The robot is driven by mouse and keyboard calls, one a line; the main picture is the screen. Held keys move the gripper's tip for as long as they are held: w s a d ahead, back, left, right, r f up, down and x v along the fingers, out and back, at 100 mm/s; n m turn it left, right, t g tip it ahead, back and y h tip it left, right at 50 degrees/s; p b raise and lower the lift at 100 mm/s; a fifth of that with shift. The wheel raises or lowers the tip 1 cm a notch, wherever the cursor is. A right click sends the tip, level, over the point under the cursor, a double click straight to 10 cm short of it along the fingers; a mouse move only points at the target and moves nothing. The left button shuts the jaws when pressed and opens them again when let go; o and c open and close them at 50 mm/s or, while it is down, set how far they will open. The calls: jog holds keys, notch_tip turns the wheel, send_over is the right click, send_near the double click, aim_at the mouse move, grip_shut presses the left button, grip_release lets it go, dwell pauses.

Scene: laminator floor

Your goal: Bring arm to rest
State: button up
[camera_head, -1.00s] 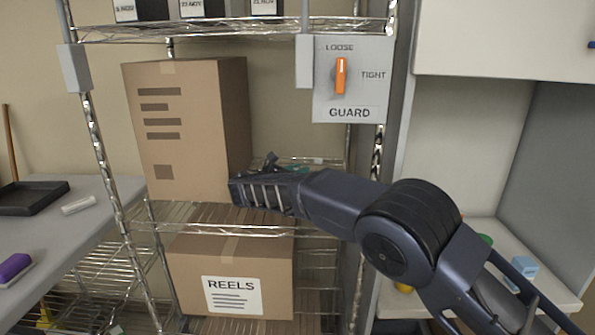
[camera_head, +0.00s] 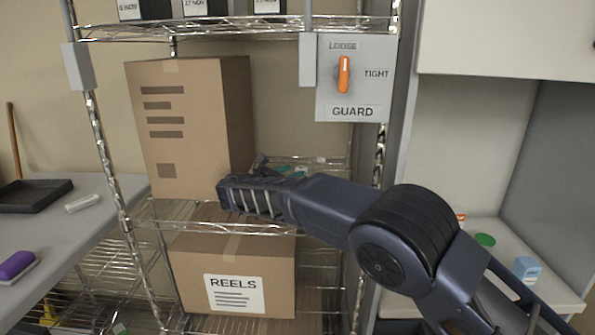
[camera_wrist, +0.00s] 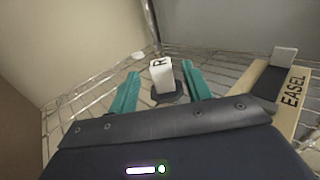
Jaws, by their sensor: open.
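My arm reaches from the lower right across the front of the wire shelf in the head view. My gripper (camera_wrist: 161,70) shows in the wrist view as two teal fingers spread apart, with nothing clamped between them. A white block marked R (camera_wrist: 161,76) on a dark round base shows in the gap between the fingers, apparently beyond them on the wire shelf. In the head view, my wrist is by the middle shelf, right of a tall cardboard box (camera_head: 190,120), and mostly hides the fingers.
A GUARD panel (camera_head: 334,106) with an orange knob hangs above my arm, its knob upright. A REELS box (camera_head: 190,265) sits below. A wooden EASEL item (camera_wrist: 292,103) is at right in the wrist view. A grey table (camera_head: 80,225) is at left, a white counter (camera_head: 545,285) at right.

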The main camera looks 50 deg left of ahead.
jog(key=shift+s, duration=1.55)
